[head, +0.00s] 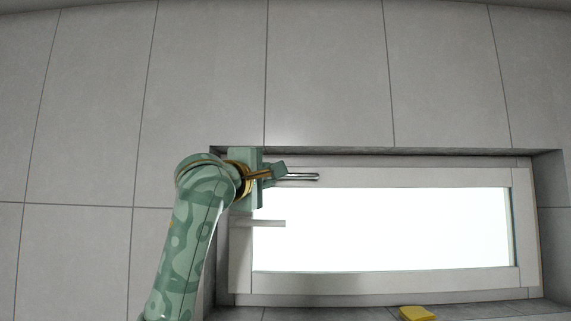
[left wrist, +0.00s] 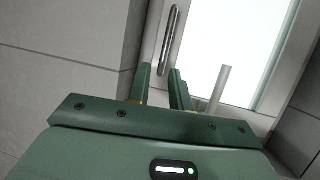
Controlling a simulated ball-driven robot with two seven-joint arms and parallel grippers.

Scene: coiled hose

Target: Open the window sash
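The window sash (head: 375,175) is a pale frame around a bright white pane, set in a wall recess. In the left wrist view its frame (left wrist: 153,40) also shows. A slim metal handle (head: 305,177) lies along the sash's upper rail, and it also shows in the left wrist view (left wrist: 171,35). My left gripper (head: 278,172) is at the sash's upper left corner, at the handle's near end. In the left wrist view its two fingers (left wrist: 160,82) are apart. The handle's lower end appears between the fingertips; I cannot tell whether they touch it. My right gripper is out of view.
A grey bar (head: 265,223) juts from the left frame side across the pane, below my gripper; it also shows in the left wrist view (left wrist: 219,88). A yellow item (head: 417,313) lies on the sill. Tiled wall surrounds the recess.

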